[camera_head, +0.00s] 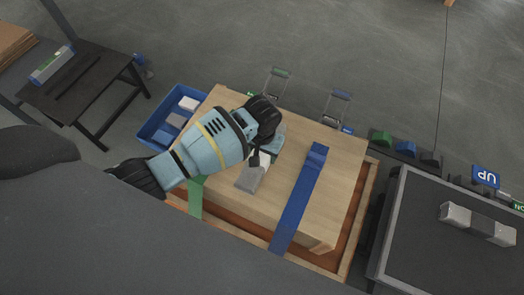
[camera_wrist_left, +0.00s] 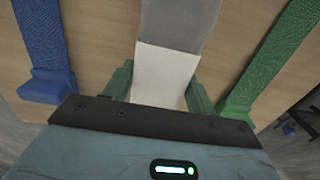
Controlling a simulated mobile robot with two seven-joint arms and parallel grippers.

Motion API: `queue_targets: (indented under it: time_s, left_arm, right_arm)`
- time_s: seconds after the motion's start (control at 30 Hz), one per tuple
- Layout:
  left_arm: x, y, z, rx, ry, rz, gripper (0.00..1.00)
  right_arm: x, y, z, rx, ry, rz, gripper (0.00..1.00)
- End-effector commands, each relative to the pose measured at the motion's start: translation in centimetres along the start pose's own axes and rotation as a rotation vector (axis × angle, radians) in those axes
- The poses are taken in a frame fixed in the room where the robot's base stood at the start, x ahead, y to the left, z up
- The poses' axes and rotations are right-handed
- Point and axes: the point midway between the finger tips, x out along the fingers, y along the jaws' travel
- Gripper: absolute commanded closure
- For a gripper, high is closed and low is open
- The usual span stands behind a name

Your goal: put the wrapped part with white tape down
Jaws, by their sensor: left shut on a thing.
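The wrapped part with white tape (camera_head: 251,178) is a grey bar with a white band. It is over the wooden box top, between a green strap (camera_head: 196,196) and a blue strap (camera_head: 300,197). My left gripper (camera_head: 264,157) is shut on its white-taped stretch. In the left wrist view the part (camera_wrist_left: 180,22) runs away from me, its white tape (camera_wrist_left: 165,75) between my green fingers (camera_wrist_left: 160,88). Its near end is hidden by the gripper. I cannot tell whether it touches the wood. My right gripper is not in view.
A blue bin (camera_head: 158,135) with several blocks stands left of the wooden box (camera_head: 335,150). A dark-topped table (camera_head: 425,255) at right bears a grey bar with a dark middle (camera_head: 478,223). Green and blue handles (camera_head: 337,95) stand behind the box. A dark bench (camera_head: 85,85) is upper left.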

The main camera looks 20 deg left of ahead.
Motion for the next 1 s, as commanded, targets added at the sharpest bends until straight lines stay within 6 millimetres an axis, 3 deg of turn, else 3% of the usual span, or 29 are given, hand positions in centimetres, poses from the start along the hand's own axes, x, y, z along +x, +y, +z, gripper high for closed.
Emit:
queue_targets:
  time_s: [0.03, 0.07, 0.23, 0.6, 1.0]
  left_arm:
    - [0.1, 0.1, -0.1, 0.0, 0.001, 0.001, 0.85]
    - [0.2, 0.0, 0.0, 0.0, -0.001, 0.0, 0.43]
    - [0.2, 0.0, 0.0, 0.0, -0.001, 0.0, 0.22]
    - [-0.4, 0.0, 0.0, 0.0, 0.001, 0.0, 0.22]
    - [-8.0, 0.1, -0.1, 0.001, 0.005, 0.002, 0.22]
  right_arm:
    - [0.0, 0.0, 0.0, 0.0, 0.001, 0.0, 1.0]
    - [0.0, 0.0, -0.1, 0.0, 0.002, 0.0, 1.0]
    - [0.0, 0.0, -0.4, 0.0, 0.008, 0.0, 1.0]
    - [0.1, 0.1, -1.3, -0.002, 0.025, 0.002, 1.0]
    - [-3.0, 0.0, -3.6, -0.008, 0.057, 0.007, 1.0]
